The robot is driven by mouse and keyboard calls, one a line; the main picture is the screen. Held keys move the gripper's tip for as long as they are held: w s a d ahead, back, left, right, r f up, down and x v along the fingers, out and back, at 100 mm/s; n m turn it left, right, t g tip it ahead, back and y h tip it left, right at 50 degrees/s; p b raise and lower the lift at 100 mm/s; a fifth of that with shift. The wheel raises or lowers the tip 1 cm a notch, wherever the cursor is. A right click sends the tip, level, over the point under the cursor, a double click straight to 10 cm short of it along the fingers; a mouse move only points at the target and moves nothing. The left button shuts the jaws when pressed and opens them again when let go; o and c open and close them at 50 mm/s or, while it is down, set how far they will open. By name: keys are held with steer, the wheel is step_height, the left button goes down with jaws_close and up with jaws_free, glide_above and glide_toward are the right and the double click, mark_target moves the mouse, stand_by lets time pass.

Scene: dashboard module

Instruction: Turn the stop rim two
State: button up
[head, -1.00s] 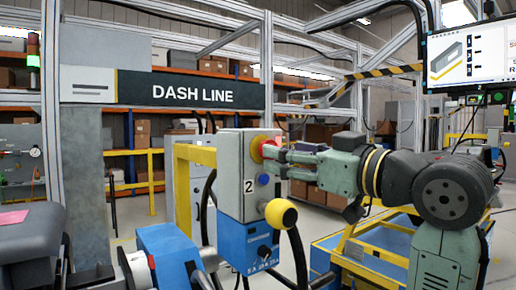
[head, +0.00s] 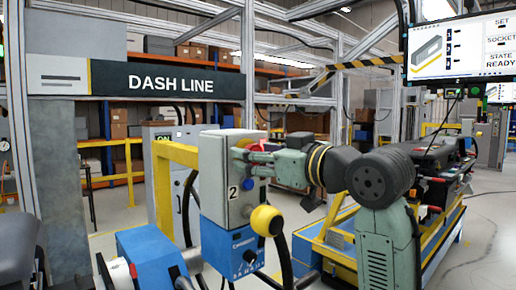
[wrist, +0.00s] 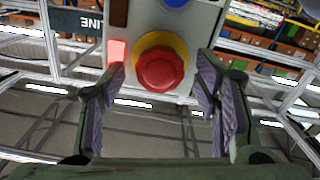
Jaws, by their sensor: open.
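The stop rim two is a red mushroom knob (wrist: 160,70) on a yellow collar (wrist: 153,45), on the front of a grey box (head: 215,165) marked 2. In the wrist view it sits between my two fingertips, with a gap visible on each side. In the head view my fingers hide most of it and only some yellow of its collar (head: 243,143) shows. My gripper (wrist: 161,78) is open and faces the box; it reaches in from the right in the head view (head: 250,158).
A blue button (head: 247,184) sits below the knob, and a yellow ball (head: 266,220) stands out lower on the box's blue base (head: 230,250). A yellow post (head: 163,190) stands left of the box. A screen (head: 457,48) at upper right reads READY.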

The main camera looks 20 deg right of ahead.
steer(key=shift+w, duration=0.15)
steer(key=shift+c, duration=0.3)
steer(key=c, duration=1.1)
